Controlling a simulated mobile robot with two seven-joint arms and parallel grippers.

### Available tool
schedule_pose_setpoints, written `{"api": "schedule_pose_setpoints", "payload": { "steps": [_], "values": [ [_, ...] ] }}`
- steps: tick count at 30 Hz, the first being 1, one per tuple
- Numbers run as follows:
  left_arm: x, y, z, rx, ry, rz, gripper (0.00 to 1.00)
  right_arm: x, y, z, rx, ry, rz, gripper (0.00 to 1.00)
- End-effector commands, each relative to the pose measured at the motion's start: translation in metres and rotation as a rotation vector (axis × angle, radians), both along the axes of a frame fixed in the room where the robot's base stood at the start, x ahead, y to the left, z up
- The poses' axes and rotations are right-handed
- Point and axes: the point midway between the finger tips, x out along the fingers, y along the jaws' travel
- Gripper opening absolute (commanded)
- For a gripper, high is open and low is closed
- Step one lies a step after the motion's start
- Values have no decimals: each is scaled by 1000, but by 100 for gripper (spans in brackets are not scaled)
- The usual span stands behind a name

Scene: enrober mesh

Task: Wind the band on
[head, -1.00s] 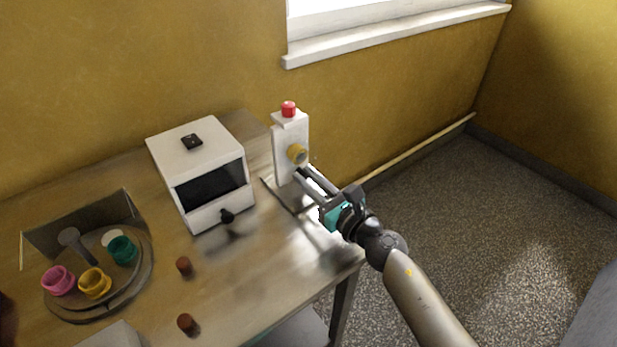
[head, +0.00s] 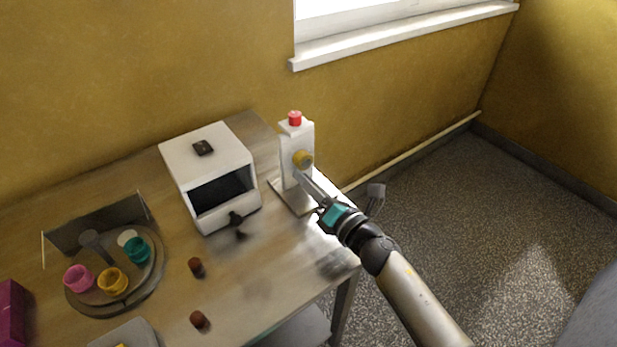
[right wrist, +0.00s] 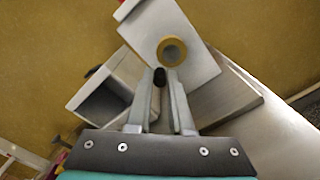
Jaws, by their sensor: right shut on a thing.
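A white upright post (head: 291,140) stands on a flat plate at the table's right end, with a red button (head: 295,118) on top and a yellow round hub (head: 303,159) on its front. The hub shows in the right wrist view as a yellow ring (right wrist: 172,51) with a grey centre. My right gripper (head: 305,180) reaches to the post just below the hub. In the right wrist view its fingertips (right wrist: 159,84) are shut on a small dark peg (right wrist: 159,75) below the ring. How the peg joins the hub is hidden. My left gripper is not in view.
A white box machine (head: 208,175) with a dark opening and a black knob stands left of the post. A round tray (head: 152,281) holds pink, yellow and teal cups. Two brown pieces (head: 196,267) lie in front. Bare table (head: 265,290) lies between them and my right arm.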

Motion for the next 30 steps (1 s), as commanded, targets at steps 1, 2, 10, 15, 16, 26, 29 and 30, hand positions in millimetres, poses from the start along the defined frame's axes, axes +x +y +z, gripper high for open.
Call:
{"api": "schedule_pose_setpoints", "payload": {
  "steps": [1,2,10,15,16,26,29,30],
  "values": [
    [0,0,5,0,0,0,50,-1,1,3,37,29,1,0],
    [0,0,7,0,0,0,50,-1,1,4,61,47,0,0],
    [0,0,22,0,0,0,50,-1,1,11,267,197,1,0],
    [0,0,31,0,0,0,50,-1,1,15,399,293,0,0],
    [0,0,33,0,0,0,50,-1,1,16,421,309,0,0],
    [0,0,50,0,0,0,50,1,-2,24,671,489,-1,0],
    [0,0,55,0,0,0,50,2,-3,25,737,537,-1,0],
    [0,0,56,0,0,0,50,2,-3,26,762,556,0,0]
  ]
}}
